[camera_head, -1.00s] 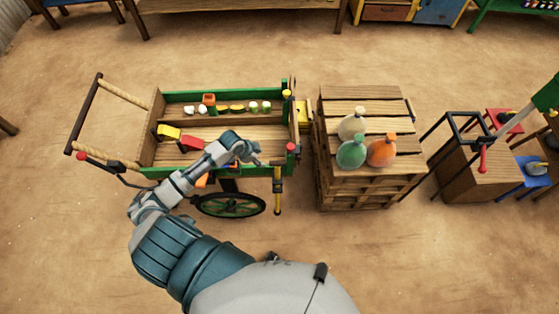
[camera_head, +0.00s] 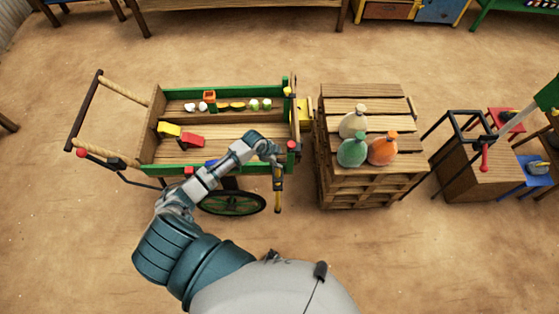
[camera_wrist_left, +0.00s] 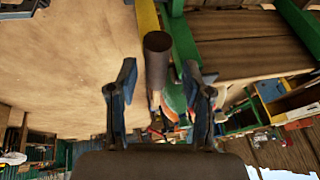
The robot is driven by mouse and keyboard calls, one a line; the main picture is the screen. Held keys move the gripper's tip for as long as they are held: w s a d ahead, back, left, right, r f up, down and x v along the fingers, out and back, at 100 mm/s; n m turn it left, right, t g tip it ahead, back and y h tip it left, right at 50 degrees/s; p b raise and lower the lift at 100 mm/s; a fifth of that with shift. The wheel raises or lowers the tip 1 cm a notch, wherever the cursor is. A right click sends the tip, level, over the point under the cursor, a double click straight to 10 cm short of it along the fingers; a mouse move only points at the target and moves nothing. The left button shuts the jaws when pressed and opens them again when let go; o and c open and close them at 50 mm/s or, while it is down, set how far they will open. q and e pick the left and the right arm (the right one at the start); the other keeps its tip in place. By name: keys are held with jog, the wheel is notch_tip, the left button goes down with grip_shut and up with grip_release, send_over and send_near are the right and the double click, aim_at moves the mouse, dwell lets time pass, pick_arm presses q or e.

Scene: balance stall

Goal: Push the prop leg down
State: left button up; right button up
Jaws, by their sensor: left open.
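The prop leg (camera_head: 278,196), a thin yellow and dark bar, hangs upright at the front right corner of the green-edged wooden cart (camera_head: 222,93). My left gripper (camera_head: 276,160) is over the top of the leg, by the cart's corner post. In the wrist view the left gripper (camera_wrist_left: 160,80) is open, fingers apart. A dark round-ended cylinder (camera_wrist_left: 158,45) shows between and beyond the fingers, beside a yellow bar; I cannot tell whether it touches them. The leg's upper part is hidden by my gripper in the head view. My right gripper is not in view.
The cart holds red and yellow blocks (camera_head: 192,139) and a row of small items. A spoked wheel (camera_head: 232,203) is left of the leg. A crate stack (camera_head: 360,190) with several coloured bottles stands close on the right. The ground in front is clear.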

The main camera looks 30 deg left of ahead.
pick_arm(q)
jog(key=shift+w+d+f, duration=0.4)
jog(key=shift+d+f, duration=0.25)
jog(key=shift+f, duration=0.15)
jog(key=shift+d+f, duration=0.1)
jog(key=shift+d, duration=0.2)
jog(key=shift+a, duration=0.3)
jog(key=shift+c, duration=1.4)
jog(key=shift+a+f, duration=0.1)
jog(key=shift+a, duration=0.15)
grip_shut()
jog(key=shift+d+f, duration=0.15)
jog(key=shift+f, duration=0.1)
notch_tip(320, 180, down, 10)
jog(key=b, duration=0.5)
jog(key=shift+r, duration=0.2)
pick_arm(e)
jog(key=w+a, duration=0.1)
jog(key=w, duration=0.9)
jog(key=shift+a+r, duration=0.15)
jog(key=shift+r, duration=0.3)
pick_arm(q)
jog(key=shift+d, duration=0.1)
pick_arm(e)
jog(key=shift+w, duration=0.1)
